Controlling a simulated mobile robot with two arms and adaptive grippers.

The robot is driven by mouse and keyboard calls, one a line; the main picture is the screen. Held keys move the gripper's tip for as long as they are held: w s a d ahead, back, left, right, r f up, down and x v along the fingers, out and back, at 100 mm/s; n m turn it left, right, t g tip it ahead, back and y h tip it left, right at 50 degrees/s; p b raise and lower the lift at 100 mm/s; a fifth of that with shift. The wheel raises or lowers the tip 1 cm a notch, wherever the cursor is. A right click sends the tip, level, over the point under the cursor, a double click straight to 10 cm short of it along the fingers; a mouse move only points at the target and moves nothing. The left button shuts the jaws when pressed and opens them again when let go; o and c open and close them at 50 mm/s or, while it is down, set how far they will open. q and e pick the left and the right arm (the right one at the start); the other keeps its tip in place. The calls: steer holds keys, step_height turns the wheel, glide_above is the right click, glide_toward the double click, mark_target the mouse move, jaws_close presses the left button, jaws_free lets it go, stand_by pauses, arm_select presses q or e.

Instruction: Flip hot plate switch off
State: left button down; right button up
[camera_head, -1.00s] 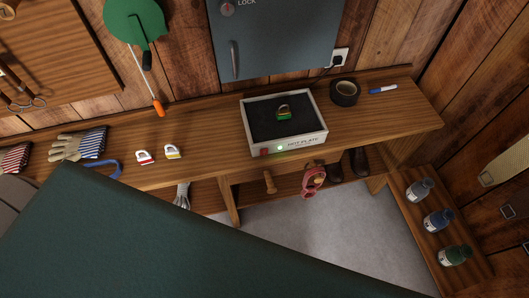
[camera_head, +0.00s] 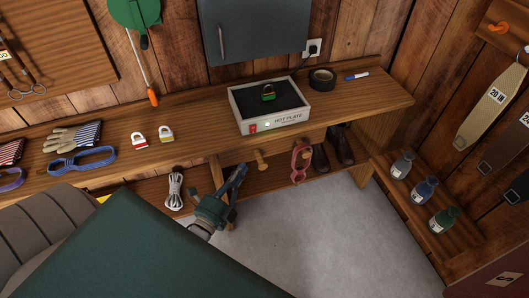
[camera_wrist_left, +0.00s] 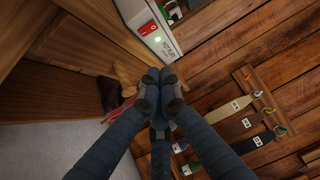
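The hot plate (camera_head: 245,115), a pale box with a dark top, stands on the wooden bench. The switch (camera_wrist_left: 147,28) and light (camera_wrist_left: 157,40) also show in the left wrist view, beyond the fingertips. My left gripper (camera_head: 239,170) is below the bench front, left of and lower than the switch, not touching it. In the left wrist view its fingertips (camera_wrist_left: 160,87) are together with nothing visible between them. My right gripper is not in view.
A dark green surface hides the lower left.

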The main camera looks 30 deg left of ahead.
arm_select(q)
steer(key=b, duration=0.3)
glide_toward(253, 129)
steer(key=w+d, duration=0.4)
steer(key=shift+w+a+r+b, duration=0.15)
steer(key=shift+w+a+r, duration=0.15)
steer(key=shift+w+a, duration=0.25)
steer(key=shift+w+a+r+b, duration=0.15)
steer(key=shift+w+a+r, duration=0.2)
steer(key=shift+a, duration=0.3)
steer(key=shift+w+a, duration=0.25)
steer(key=shift+a, duration=0.05)
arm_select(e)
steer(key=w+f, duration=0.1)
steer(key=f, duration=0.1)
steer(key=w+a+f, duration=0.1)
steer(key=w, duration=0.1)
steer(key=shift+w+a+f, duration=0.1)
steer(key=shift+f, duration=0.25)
arm_select(q)
steer(key=shift+r, duration=0.1)
